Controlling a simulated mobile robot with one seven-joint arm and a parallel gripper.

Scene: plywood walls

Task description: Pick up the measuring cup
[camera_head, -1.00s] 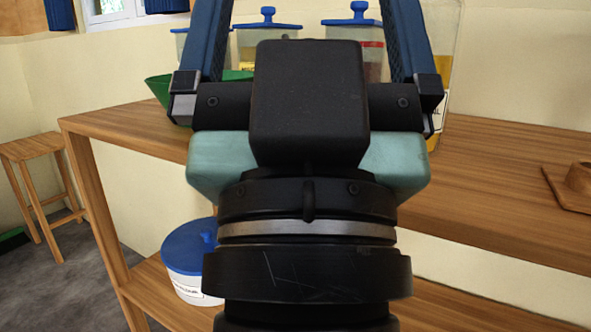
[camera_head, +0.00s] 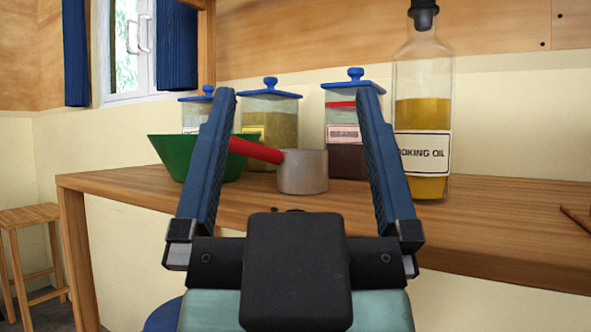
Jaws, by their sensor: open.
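The measuring cup (camera_head: 303,172) is a small grey metal cup with a red handle (camera_head: 256,149) that points left. It stands upright on the wooden shelf. The handle's left end shows in front of the green bowl. My gripper (camera_head: 296,94) is open and empty, with its two blue fingers wide apart. In the picture the cup lies between the fingers, with the left finger close to the handle's end. I see no contact, and the depth between fingers and cup is hard to tell.
A green bowl (camera_head: 170,150) stands left of the cup. Lidded jars, such as the beans jar (camera_head: 346,150) and a yellow-filled jar (camera_head: 271,118), stand behind. A cooking oil bottle (camera_head: 424,115) stands close right of my right finger.

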